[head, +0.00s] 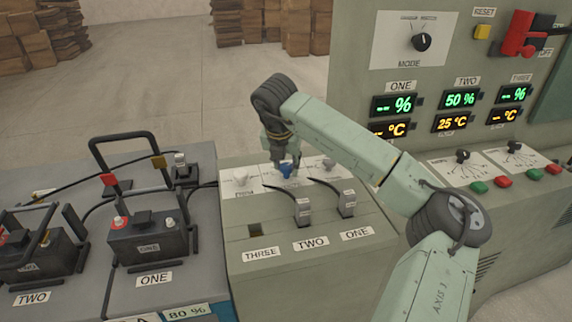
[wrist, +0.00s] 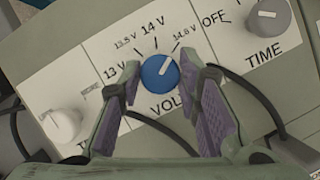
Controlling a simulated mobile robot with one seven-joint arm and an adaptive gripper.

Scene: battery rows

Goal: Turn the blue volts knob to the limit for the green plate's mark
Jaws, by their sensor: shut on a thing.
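The blue volts knob (wrist: 160,74) sits on a white plate with marks 13 V, 13.5 V, 14 V and 14.8 V. Its white pointer line leans up and right, roughly toward the 14.8 V tick. My gripper (wrist: 162,79) is shut on the knob, one finger on each side, partly covering the VOLTS label. In the head view the knob (head: 286,171) shows under my gripper (head: 285,164) on the charger's sloped top. I cannot pick out a green plate with a mark for certain.
The grey TIME knob (wrist: 268,17) is at right and a pale knob (wrist: 64,124) at left, both close by. Grey plugs with black cables (head: 303,208) stand in front. A battery labelled ONE (head: 148,243) is on the left bench. The display panel (head: 455,110) rises at right.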

